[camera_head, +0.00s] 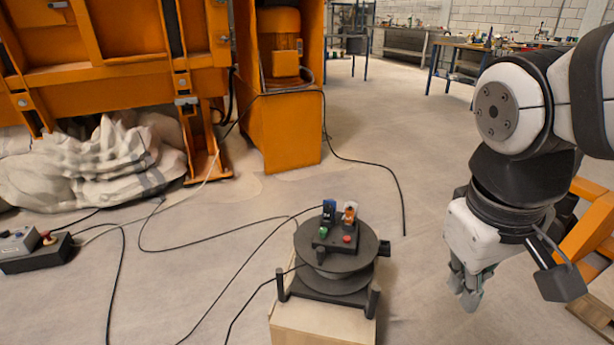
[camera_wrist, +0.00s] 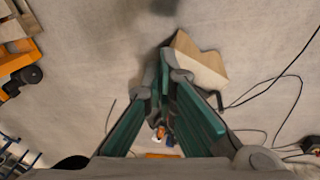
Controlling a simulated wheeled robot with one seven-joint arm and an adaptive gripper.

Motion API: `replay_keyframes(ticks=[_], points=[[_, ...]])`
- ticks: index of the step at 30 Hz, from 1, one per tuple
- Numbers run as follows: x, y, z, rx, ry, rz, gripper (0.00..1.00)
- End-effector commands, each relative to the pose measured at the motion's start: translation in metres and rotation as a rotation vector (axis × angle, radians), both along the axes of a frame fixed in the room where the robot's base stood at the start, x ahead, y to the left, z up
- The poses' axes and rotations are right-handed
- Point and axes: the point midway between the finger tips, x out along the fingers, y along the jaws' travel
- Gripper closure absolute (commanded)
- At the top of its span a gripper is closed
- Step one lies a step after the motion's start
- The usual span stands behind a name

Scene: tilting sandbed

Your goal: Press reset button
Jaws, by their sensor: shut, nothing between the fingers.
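A small dark control box (camera_head: 335,236) sits on top of a black round reel (camera_head: 337,262). It carries a red button (camera_head: 347,239) at its right and a green button (camera_head: 323,232) at its left. A blue plug and an orange plug stand up behind them. I cannot read which button is the reset. My gripper (camera_head: 468,298) is shut and empty, pointing down, to the right of the reel and apart from it. In the wrist view my gripper (camera_wrist: 172,68) hides most of the reel; only bits of the plugs (camera_wrist: 160,133) show between the fingers.
The reel stands on a light wooden block (camera_head: 322,328). A grey and black control box (camera_head: 35,250) with a red knob lies at far left. Black cables cross the floor. An orange machine (camera_head: 290,130) stands behind; orange framing (camera_head: 598,215) is close at right.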

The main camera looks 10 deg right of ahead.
Motion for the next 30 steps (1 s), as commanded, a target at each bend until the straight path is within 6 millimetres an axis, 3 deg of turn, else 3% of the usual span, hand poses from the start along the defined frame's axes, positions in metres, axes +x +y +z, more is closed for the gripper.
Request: replay_keyframes(ticks=[1,8,14,18,24,30], points=[[0.027,-0.006,0.007,-0.030,-0.006,0.042,1.00],[0.143,-0.028,0.009,-0.140,-0.080,0.280,1.00],[0.237,-0.033,-0.013,-0.177,-0.148,0.511,1.00],[0.293,-0.028,-0.039,-0.171,-0.210,0.673,1.00],[0.357,-0.010,-0.086,-0.124,-0.329,0.887,1.00],[0.395,0.016,-0.132,-0.054,-0.480,1.050,1.00]])
